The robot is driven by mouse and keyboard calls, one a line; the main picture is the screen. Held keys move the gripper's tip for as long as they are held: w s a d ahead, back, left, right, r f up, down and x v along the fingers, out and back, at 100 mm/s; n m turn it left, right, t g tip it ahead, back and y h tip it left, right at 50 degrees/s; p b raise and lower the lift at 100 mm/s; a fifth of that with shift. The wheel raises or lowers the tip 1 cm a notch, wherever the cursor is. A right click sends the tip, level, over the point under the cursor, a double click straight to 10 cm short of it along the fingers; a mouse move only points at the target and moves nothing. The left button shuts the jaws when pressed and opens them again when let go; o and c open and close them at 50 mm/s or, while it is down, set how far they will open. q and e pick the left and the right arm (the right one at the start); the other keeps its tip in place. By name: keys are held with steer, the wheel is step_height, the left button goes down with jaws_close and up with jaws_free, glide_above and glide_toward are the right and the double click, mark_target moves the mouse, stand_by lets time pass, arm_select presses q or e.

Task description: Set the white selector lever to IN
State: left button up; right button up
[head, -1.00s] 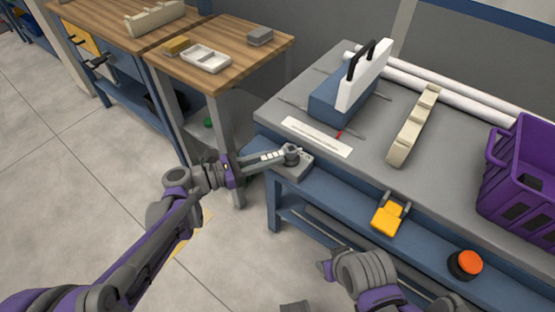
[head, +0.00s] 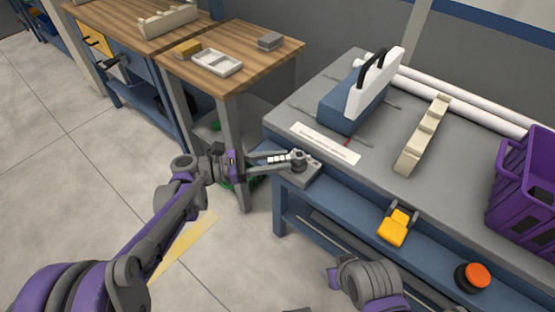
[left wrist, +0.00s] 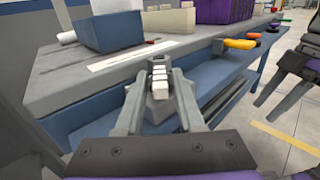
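The white selector lever (left wrist: 160,78) is a short ridged white bar at the bench's front edge. In the head view its white segments (head: 279,159) lead to a round grey knob on a grey block (head: 300,172). My left gripper (left wrist: 157,88) has one finger on each side of the lever, with visible gaps. It also shows in the head view (head: 272,160), reaching the lever from the left. A pale label strip (head: 325,143) lies behind the lever; its print is unreadable. My right gripper (left wrist: 272,106) shows at the right of the left wrist view, its grey fingers apart and empty.
On the grey bench stand a blue box (head: 350,108) with a white black-handled panel, a cream notched block (head: 422,136) and a purple crate (head: 529,190). A yellow handle (head: 394,229) and an orange-topped knob (head: 474,276) jut from the front. Wooden tables stand left.

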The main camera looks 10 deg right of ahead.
arm_select(q)
steer(key=shift+o, duration=0.5)
steer(key=a+p, duration=0.1)
steer(key=a, duration=1)
steer(key=shift+s+d, duration=0.1)
steer(key=shift+d, duration=0.05)
